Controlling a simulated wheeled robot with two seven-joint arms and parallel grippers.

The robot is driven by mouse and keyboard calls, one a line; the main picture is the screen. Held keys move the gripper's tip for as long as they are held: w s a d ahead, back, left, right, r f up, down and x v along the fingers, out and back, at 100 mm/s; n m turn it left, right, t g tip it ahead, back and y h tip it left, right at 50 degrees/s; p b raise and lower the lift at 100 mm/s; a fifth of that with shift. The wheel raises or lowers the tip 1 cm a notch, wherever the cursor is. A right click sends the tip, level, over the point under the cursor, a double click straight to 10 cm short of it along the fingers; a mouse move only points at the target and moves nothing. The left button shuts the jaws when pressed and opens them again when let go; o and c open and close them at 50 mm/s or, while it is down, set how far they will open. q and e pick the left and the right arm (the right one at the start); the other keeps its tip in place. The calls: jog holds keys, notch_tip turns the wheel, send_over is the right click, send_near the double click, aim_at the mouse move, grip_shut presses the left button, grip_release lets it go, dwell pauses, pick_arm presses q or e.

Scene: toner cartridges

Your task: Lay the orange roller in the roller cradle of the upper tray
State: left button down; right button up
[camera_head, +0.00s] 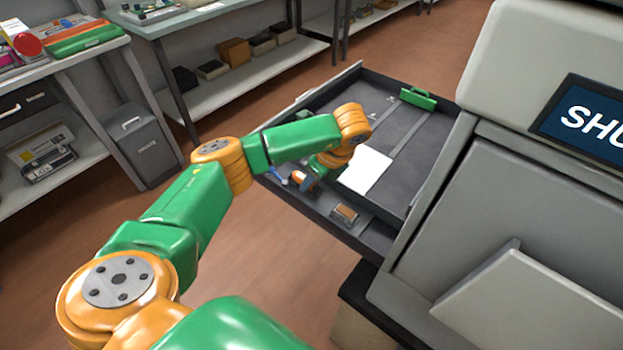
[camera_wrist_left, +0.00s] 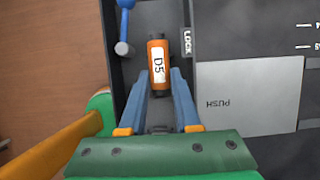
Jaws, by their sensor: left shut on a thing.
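The orange roller (camera_wrist_left: 157,52) has black ends and a white label reading D5. It is between the blue fingers of my left gripper (camera_wrist_left: 160,76), which is shut on it. In the head view the left gripper (camera_head: 302,179) is low over the near left part of the pulled-out tray (camera_head: 400,150), partly hidden by my wrist. The roller lies lengthwise along a dark channel beside the LOCK label (camera_wrist_left: 188,42) in the wrist view. I cannot tell whether it touches the tray floor, and no cradle is clearly visible under it. My right gripper is out of view.
A blue lever (camera_wrist_left: 125,22) stands left of the roller. A pale PUSH plate (camera_wrist_left: 250,95) lies to its right. A small grey and brown part (camera_head: 345,215) sits near the tray's front corner, and a green handle (camera_head: 418,98) at the far end. The printer (camera_head: 480,200) stands right.

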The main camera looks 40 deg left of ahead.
pick_arm(q)
jog(key=shift+f+b, duration=0.4)
jog(key=shift+f, duration=0.05)
jog(key=c, duration=1.1)
grip_release()
jog(key=shift+f, duration=0.1)
jog(key=o, duration=0.5)
jog(key=shift+r, duration=0.2)
jog(key=shift+r+p, duration=0.55)
jog(key=shift+p, duration=0.05)
jog(key=shift+d+r+b, duration=0.3)
jog(key=shift+r+b, duration=0.05)
jog(key=shift+b, duration=0.1)
jog(key=p+v, duration=0.2)
jog(key=v, duration=0.8)
jog(key=shift+r+p, duration=0.35)
jog(key=shift+p, duration=0.05)
